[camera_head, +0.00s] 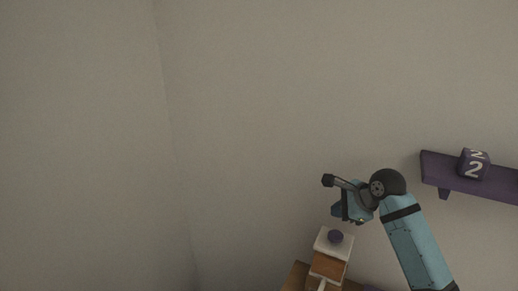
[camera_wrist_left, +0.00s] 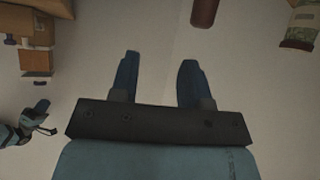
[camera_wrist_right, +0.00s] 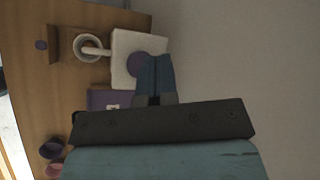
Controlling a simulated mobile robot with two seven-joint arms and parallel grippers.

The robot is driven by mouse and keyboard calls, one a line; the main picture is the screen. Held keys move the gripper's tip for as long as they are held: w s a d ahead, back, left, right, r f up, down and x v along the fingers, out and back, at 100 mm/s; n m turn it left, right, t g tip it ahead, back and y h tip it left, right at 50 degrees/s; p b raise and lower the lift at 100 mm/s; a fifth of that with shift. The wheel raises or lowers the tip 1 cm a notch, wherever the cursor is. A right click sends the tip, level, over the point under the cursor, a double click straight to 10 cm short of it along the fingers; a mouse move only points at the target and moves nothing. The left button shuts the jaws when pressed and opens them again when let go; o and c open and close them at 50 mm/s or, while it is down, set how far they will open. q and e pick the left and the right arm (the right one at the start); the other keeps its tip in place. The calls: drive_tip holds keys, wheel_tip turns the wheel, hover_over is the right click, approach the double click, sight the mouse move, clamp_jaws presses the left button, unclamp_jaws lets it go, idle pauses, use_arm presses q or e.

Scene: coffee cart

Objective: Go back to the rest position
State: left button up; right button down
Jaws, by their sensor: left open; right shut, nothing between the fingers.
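My right gripper (camera_head: 338,212) is raised in the head view, above and a little right of a white-topped box with a purple knob (camera_head: 335,237). In the right wrist view its fingers (camera_wrist_right: 154,72) are together and empty. They overlap the edge of the white top (camera_wrist_right: 125,52) in the picture; the height gap cannot be judged there. My left gripper is outside the head view. In the left wrist view its fingers (camera_wrist_left: 157,78) are apart with only plain pale surface between them.
The head view's left side is bare wall.

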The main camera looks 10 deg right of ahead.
drive_tip(key=s+a+f+n+g+h, duration=0.1)
drive_tip(key=s+a+f+n, duration=0.1)
drive_tip(key=s+f+n, duration=0.55)
drive_tip(key=s+a+f+n+h, duration=0.15)
drive_tip(key=s+f+n, duration=0.3)
drive_tip(key=s, duration=0.55)
drive_tip(key=s+f+n+g+h, duration=0.1)
drive_tip(key=s+f+n+g, duration=0.15)
drive_tip(key=s+n, duration=1.15)
drive_tip(key=a+f+m+t, duration=0.1)
drive_tip(key=f+t, duration=0.1)
drive_tip(key=f, duration=0.2)
drive_tip(key=w+a+f+m+t+y, duration=0.1)
drive_tip(key=a+f+t, duration=0.1)
drive_tip(key=f, duration=0.3)
drive_tip(key=a+f+m+t+y, duration=0.1)
drive_tip(key=a+f+t, duration=0.1)
drive_tip(key=f+t, duration=0.1)
drive_tip(key=shift+w+a+f, duration=0.15)
drive_tip(key=shift+a+f, duration=0.1)
drive_tip(key=shift+f, duration=0.6)
drive_tip(key=shift+a+f+t, duration=0.3)
drive_tip(key=shift+f+t, duration=0.25)
